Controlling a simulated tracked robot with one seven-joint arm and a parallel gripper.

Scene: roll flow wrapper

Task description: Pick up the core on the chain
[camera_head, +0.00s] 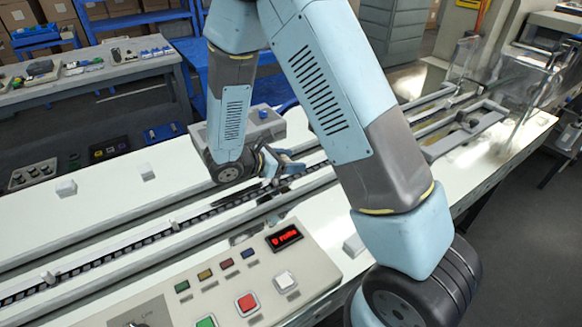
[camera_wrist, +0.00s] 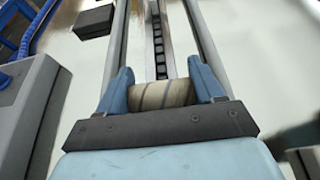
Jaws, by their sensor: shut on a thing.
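In the wrist view a tan, ribbed, roll-shaped core (camera_wrist: 163,94) sits between the two blue fingers of my gripper (camera_wrist: 165,88). The fingers are shut on it from both sides. The chain (camera_wrist: 157,45) runs in its channel straight ahead of the core. In the head view my gripper (camera_head: 284,164) is low over the chain line, at the middle of the machine. The core is too small and covered there to make out. The chain (camera_head: 140,240) continues to the lower left. Whether the core still touches the chain cannot be told.
A control panel (camera_head: 215,285) with coloured buttons and a red display lies in front of the chain. A grey box (camera_head: 262,125) stands behind my gripper. Clear guards (camera_head: 460,60) rise at the right. Small white blocks (camera_head: 66,188) stand on the white bed.

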